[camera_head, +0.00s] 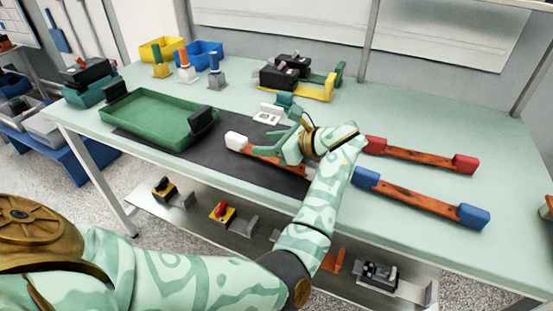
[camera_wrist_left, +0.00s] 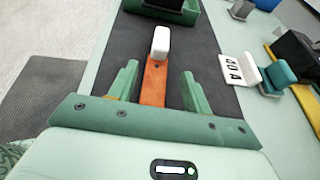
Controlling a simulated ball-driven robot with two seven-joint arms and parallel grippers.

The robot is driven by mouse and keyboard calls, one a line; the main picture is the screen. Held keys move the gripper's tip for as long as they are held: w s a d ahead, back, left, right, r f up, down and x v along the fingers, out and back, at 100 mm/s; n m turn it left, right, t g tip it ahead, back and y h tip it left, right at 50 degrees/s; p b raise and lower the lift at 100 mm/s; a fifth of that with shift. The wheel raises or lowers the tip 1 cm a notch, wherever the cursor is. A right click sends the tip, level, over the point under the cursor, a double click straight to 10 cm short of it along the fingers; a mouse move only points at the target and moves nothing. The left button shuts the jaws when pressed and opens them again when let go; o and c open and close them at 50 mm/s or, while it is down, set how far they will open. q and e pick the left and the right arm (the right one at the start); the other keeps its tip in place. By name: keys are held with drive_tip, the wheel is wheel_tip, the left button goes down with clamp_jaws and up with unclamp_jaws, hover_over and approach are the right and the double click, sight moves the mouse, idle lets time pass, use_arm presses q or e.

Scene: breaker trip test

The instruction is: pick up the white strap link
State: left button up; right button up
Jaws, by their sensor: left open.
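The white strap link (camera_head: 236,141) is an orange-brown bar with a white end cap, lying on the dark mat on the bench. Its far white cap and part of its bar show in the left wrist view (camera_wrist_left: 160,43); its other end is hidden under my gripper. My left gripper (camera_head: 283,146) is over the link, open. In the left wrist view the two green fingers (camera_wrist_left: 158,82) stand on either side of the bar, with a gap on each side. I cannot tell how far above the mat the fingertips are. My right gripper is not in view.
A red-capped link (camera_head: 415,154) and a blue-capped link (camera_head: 415,197) lie to the right. A green tray (camera_head: 150,130) stands to the left. A white label card (camera_head: 268,113) with a teal block, and black devices (camera_head: 285,70), sit behind.

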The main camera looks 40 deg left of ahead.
sight(246, 141)
use_arm(q)
drive_tip(key=x, duration=0.2)
drive_tip(key=b+x, duration=0.2)
drive_tip(key=x, duration=0.1)
drive_tip(key=shift+s+a+r, duration=0.15)
drive_tip(key=shift+a+r, duration=0.05)
drive_tip(key=shift+a, duration=0.3)
drive_tip(key=shift+r, duration=0.1)
clamp_jaws()
